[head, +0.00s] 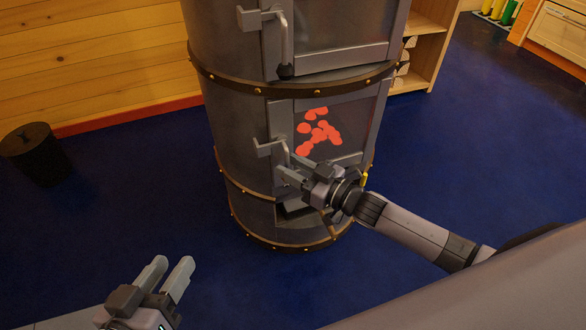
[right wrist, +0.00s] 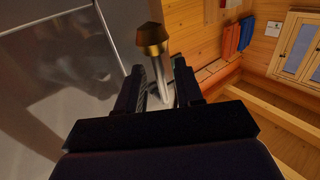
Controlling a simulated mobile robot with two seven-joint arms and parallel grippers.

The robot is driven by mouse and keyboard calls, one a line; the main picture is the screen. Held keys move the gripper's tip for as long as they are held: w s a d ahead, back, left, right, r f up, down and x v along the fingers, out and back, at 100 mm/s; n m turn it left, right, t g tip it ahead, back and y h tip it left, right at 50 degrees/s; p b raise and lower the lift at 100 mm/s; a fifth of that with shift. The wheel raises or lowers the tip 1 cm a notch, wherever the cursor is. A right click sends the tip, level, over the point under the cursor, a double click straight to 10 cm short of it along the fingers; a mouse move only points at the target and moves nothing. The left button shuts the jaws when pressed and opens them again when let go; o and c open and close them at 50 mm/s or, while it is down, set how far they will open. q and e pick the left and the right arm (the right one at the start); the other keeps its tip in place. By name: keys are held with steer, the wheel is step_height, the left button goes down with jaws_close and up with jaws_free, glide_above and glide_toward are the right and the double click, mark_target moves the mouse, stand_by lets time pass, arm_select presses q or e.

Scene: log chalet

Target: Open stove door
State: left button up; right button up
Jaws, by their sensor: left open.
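The stove (head: 235,120) is a tall grey metal cylinder with brass-studded bands, in the middle of the head view. Its lower door (head: 350,115) has a dark window with red glowing shapes behind it and looks shut. The lower door's handle (head: 283,135) is a grey bar on the door's left side. My right gripper (head: 289,170) is at the handle's lower end. In the right wrist view a brass-tipped bar (right wrist: 163,85) stands between its fingers; I cannot tell whether they press on it. My left gripper (head: 168,272) is open and empty, low at the left, away from the stove.
An upper stove door (head: 345,35) with its own handle is above the lower one. A black bin (head: 37,155) stands by the wooden wall at the left. A wooden shelf (head: 425,60) is behind the stove at the right. The blue floor (head: 130,205) is otherwise mostly clear.

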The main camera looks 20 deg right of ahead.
jaws_close()
stand_by(1.4)
